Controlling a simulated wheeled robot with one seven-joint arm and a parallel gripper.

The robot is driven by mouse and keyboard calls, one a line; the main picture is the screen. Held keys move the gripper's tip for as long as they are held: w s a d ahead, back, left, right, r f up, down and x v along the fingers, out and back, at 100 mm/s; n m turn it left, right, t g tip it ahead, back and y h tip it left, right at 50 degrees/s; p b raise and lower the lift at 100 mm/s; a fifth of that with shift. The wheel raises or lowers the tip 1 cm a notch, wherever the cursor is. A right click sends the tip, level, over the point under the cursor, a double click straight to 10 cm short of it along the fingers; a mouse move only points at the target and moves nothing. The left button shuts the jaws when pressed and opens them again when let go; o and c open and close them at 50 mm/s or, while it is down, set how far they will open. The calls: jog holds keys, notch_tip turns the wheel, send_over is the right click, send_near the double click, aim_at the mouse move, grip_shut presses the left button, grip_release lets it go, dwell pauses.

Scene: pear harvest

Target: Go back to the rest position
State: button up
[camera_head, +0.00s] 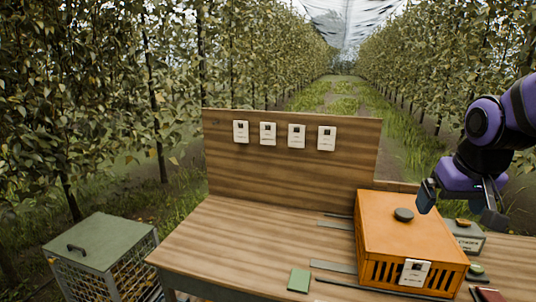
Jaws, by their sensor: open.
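My gripper (458,203) is at the right side of the view, on my purple and black arm. It is open, with its fingers pointing down and nothing visible between them. It hangs over the right part of the workbench, near the back right edge of an orange crate (390,222). The picture does not show clearly whether the gripper touches the crate.
The wooden bench (240,240) has a backboard (290,165) bearing several white cards. A grey box (467,237) stands right of the crate. A green square (299,280) lies at the front. A green-lidded cage (100,240) stands left. Tree rows flank a grassy lane (340,95).

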jog(key=s+a+r, duration=0.2)
jog(key=s+r, duration=0.1)
jog(key=s, duration=0.3)
jog(key=s+a+r+n+t, duration=0.1)
jog(key=s+r, duration=0.2)
jog(key=s, duration=0.4)
jog(key=shift+s+a+y, duration=0.15)
jog(key=shift+a+y, duration=0.15)
jog(key=shift+a, duration=0.05)
dwell(1.3)
